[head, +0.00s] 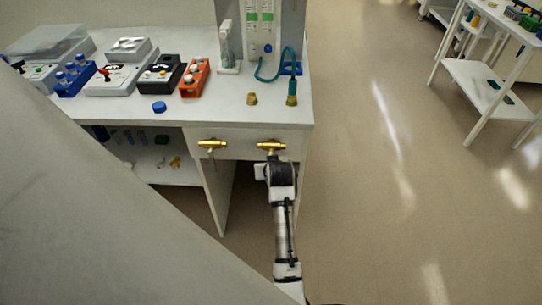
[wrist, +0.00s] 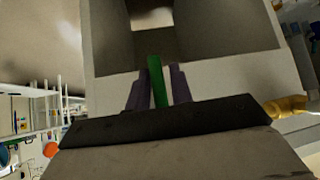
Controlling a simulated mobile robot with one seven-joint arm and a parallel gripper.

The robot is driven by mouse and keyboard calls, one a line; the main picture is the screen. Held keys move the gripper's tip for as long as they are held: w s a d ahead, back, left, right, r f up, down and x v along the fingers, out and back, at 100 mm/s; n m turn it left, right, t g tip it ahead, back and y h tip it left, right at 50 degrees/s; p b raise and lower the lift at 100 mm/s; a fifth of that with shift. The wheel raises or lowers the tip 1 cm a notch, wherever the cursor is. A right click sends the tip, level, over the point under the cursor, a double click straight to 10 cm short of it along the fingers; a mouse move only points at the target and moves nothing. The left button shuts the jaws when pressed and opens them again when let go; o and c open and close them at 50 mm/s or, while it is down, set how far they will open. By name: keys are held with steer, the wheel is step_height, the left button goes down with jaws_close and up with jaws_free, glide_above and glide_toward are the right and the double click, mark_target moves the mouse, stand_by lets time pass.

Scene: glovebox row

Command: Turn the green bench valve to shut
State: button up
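The right brass valve (head: 271,146) sits on the front face of the bench, below its top edge. In the head view its handle is hidden behind my gripper (head: 274,163), which is right below the valve body. In the wrist view a narrow green handle (wrist: 157,82) stands upright between the two dark fingers of my gripper (wrist: 159,88). The handle's tip sticks out past the fingertips.
A second brass valve (head: 212,144) is on the bench front to the left; a brass piece (wrist: 288,106) shows at the right in the wrist view. The bench top (head: 215,112) holds racks and instruments. Open floor (head: 370,200) lies to the right.

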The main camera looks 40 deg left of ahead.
steer(key=shift+o, duration=1)
steer(key=b+v, duration=0.1)
steer(key=v, duration=1.3)
steer(key=shift+b, duration=0.4)
steer(key=shift+f, duration=0.15)
